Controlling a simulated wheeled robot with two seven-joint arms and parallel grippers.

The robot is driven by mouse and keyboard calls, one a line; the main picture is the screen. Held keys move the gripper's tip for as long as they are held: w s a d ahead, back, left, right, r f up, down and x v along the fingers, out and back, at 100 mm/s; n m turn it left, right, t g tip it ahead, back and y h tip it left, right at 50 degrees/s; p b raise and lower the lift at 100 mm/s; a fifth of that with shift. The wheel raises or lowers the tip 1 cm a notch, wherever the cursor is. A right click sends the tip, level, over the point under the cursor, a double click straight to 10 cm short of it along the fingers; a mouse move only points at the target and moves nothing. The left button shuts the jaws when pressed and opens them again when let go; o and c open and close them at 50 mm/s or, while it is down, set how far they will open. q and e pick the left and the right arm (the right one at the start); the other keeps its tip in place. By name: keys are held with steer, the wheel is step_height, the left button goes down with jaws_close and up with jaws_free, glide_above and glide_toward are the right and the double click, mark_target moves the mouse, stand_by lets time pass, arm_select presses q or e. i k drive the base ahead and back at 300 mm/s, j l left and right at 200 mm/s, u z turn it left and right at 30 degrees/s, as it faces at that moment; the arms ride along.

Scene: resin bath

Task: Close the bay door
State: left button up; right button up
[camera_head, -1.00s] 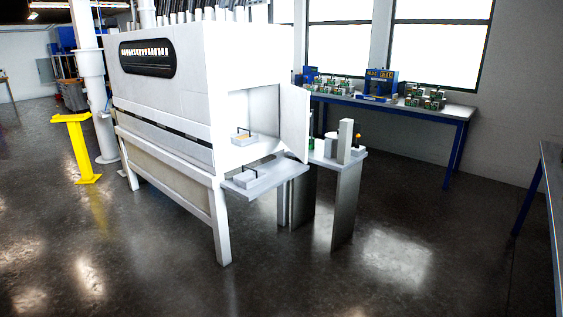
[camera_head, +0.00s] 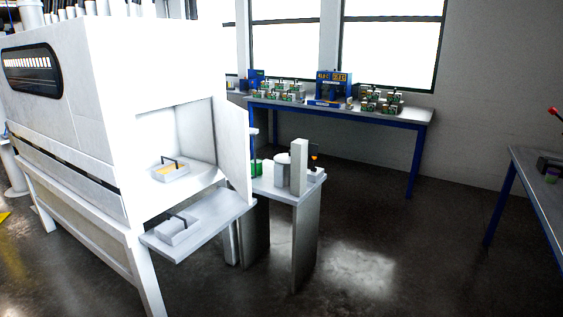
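The bay door (camera_head: 236,152) is a light grey panel hinged at the right side of the bay opening in the big white machine (camera_head: 180,70). It stands open, swung outward. Neither of my grippers shows in the head view.
A small side table (camera_head: 305,190) right of the door holds a grey upright block (camera_head: 298,166), a white canister and a green item. A blue-legged bench (camera_head: 400,118) with circuit boards stands at the back wall. Another table (camera_head: 530,180) is at the right edge. Floor between is clear.

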mark_target(230, 121)
steer(key=i+l+u, duration=0.8)
steer(key=l, duration=0.35)
steer(key=i+l+u, duration=0.3)
steer(key=l, duration=0.15)
steer(key=k, duration=0.05)
